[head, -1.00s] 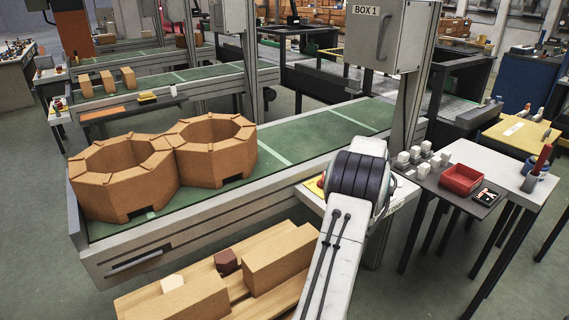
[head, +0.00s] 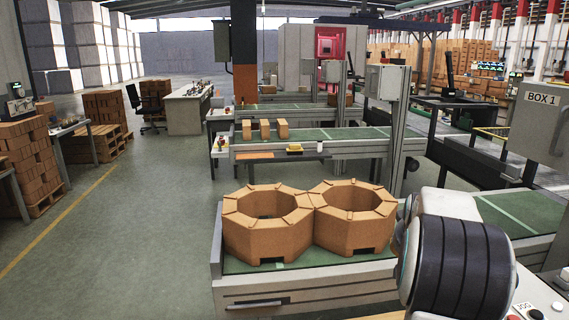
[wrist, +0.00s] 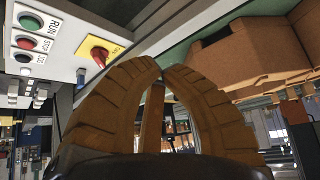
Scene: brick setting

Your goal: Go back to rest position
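In the wrist view my gripper (wrist: 161,68) shows two curved, ribbed brown fingers whose tips come together at the top. A narrow brown upright shape shows between them; I cannot tell whether it is part of the gripper or lies behind it. I see nothing held at the tips. In the head view the gripper is hidden; only a white and dark ribbed part of my arm shows at the lower right.
Two octagonal brick rings (head: 266,236) (head: 350,229) stand on the near green conveyor (head: 310,278). In the wrist view, a panel with RUN and STOP buttons (wrist: 25,42) and a red-on-yellow switch (wrist: 98,55) is close left. Open floor (head: 130,230) lies left.

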